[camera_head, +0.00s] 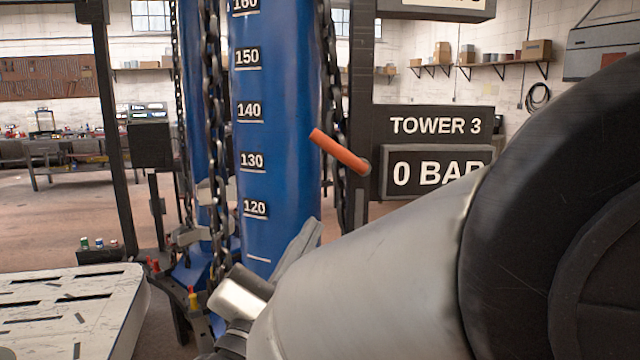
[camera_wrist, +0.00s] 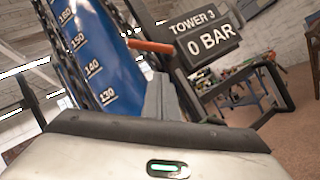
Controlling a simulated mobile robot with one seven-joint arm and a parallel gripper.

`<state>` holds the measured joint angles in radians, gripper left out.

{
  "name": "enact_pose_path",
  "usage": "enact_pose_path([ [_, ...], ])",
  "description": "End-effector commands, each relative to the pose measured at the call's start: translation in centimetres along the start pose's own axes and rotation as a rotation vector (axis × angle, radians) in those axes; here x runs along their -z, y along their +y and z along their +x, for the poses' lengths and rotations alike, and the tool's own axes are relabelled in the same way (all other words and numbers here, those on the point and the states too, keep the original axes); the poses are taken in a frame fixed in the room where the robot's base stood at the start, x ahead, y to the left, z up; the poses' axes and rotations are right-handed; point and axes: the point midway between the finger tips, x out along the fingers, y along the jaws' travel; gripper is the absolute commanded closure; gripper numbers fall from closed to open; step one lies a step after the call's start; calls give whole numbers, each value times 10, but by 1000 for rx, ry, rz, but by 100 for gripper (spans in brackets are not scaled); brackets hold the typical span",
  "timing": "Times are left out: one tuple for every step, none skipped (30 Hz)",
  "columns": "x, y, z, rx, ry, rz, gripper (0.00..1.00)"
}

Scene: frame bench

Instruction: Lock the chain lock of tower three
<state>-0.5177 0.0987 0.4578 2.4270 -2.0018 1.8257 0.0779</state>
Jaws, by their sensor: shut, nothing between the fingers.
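The tower three column (camera_head: 275,130) is a blue cylinder with white height marks. A dark chain (camera_head: 332,75) hangs along its right side. An orange lever (camera_head: 340,152) sticks out up and to the left from a dark post beside the chain; I take it for the chain lock's handle. It also shows in the wrist view (camera_wrist: 150,46), just beyond the fingertips. My gripper (camera_wrist: 159,76) is shut and empty. In the head view its grey fingers (camera_head: 312,226) are below the lever, apart from it. The lock's inner parts cannot be made out.
A sign (camera_head: 435,125) reads TOWER 3, above a display (camera_head: 438,172) showing 0 BAR, to the lever's right. Another chain (camera_head: 213,120) hangs on the column's left. A pale slotted table (camera_head: 65,300) stands at lower left. My arm covers the lower right.

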Motion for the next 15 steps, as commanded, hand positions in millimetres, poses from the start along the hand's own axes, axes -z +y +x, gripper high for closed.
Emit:
enact_pose_path([
  [7, 11, -8, -44, 9, 8, 100],
  [9, 17, -12, -66, 13, 12, 100],
  [11, 22, -15, -86, 16, 16, 100],
  [12, 26, -17, -98, 16, 19, 100],
  [12, 28, -18, -106, 17, 21, 100],
  [12, 29, -19, -111, 17, 23, 100],
  [12, 30, -19, -113, 18, 23, 100],
  [12, 30, -19, -114, 17, 23, 100],
  [12, 30, -19, -113, 17, 23, 100],
  [12, 30, -18, -113, 17, 23, 100],
  [12, 30, -18, -112, 17, 23, 100],
  [12, 30, -18, -112, 17, 23, 100],
  [12, 30, -18, -112, 17, 23, 100],
  [12, 29, -18, -111, 17, 23, 100],
  [12, 29, -18, -111, 17, 22, 100],
])
